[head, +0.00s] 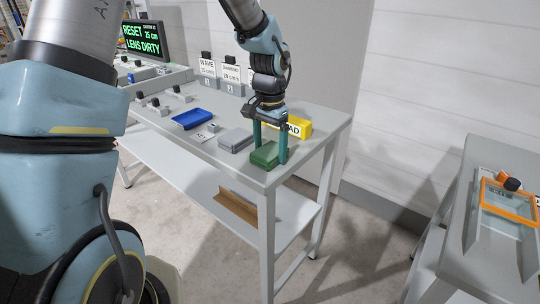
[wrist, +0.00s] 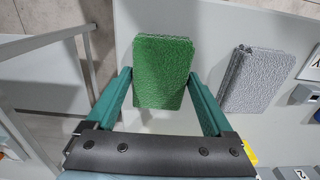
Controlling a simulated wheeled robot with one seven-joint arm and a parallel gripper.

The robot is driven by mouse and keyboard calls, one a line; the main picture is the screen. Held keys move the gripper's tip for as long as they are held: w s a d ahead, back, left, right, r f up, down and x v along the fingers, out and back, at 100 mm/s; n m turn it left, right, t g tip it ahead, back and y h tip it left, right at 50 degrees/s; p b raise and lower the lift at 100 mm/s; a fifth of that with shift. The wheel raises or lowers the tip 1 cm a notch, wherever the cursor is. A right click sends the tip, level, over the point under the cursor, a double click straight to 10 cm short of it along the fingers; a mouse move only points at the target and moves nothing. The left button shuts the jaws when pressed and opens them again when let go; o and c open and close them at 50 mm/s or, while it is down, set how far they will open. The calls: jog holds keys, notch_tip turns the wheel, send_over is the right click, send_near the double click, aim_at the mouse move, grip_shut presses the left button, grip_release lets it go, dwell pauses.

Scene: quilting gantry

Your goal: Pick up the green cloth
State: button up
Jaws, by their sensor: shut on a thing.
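The green cloth (head: 265,155) is a folded, thick rectangular pad at the near right corner of the grey table (head: 215,152). My gripper (head: 269,146) points down at it, with one teal finger on each side. In the wrist view the green cloth (wrist: 162,72) lies between the two finger ends, and my gripper (wrist: 161,85) is shut on its sides. The cloth appears at table height; I cannot tell whether it is clear of the surface. Its underside is hidden.
A folded grey cloth (head: 235,140) lies close to the left of the green one. A blue tray (head: 192,119) and a yellow labelled block (head: 305,127) are also on the table. A screen (head: 142,40) stands at the back. Another table with an orange-framed box (head: 510,201) is at right.

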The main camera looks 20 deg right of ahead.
aim_at(270, 150)
jog(key=c, duration=0.3)
notch_tip(270, 150, up, 10)
jog(key=shift+b, duration=0.75)
jog(key=o, duration=0.8)
jog(key=c, duration=0.7)
jog(key=shift+o, duration=0.2)
jog(key=shift+s, duration=0.1)
